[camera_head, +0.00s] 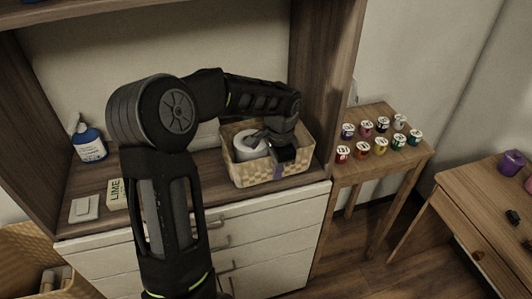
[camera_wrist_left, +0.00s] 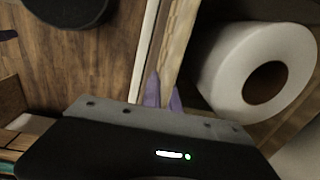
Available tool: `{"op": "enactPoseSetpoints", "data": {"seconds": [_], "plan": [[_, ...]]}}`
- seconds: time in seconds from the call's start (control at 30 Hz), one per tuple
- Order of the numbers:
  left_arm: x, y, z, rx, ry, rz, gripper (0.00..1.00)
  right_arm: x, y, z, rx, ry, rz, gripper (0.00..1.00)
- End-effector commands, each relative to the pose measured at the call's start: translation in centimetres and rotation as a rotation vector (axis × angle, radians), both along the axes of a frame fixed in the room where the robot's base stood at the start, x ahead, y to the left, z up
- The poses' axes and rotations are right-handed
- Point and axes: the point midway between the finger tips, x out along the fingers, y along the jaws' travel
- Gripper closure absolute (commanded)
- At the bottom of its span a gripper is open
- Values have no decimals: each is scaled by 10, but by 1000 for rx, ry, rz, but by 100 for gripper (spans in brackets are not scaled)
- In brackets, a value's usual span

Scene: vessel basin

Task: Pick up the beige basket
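The beige woven basket (camera_head: 245,178) sits on the cabinet counter in the head view, under the shelf frame. A white paper roll (camera_head: 250,144) stands in it and also shows in the left wrist view (camera_wrist_left: 225,75). My left gripper (camera_head: 277,170) points down at the basket's front wall, right of its middle. In the left wrist view its purple fingertips (camera_wrist_left: 164,92) are close together, one on each side of the basket rim (camera_wrist_left: 176,45), and appear closed on it. My left forearm hides part of the counter. My right gripper is not in view.
A blue-labelled bottle (camera_head: 89,143), a LIME card (camera_head: 116,193) and a white switch plate (camera_head: 84,208) are on the counter's left. A side table (camera_head: 408,160) holds several small jars.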

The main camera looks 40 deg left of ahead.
Motion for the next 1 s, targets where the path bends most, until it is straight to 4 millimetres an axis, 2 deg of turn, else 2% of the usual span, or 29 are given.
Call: {"op": "enactPoseSetpoints", "data": {"seconds": [0.2, 0.33, 0.47, 0.73, 0.87, 1.0], "plan": [[1, 0, 2, 1, -2, 0, 100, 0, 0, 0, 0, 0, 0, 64], [1, 0, 11, 1, -3, 1, 100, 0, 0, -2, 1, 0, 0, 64], [2, 0, 31, 2, -6, 0, 100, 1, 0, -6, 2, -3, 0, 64], [1, 0, 82, 1, -6, 0, 100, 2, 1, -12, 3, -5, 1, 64], [1, 0, 97, 1, -3, 1, 100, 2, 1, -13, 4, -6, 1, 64], [0, 0, 101, 0, -1, 0, 100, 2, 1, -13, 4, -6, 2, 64]]}}
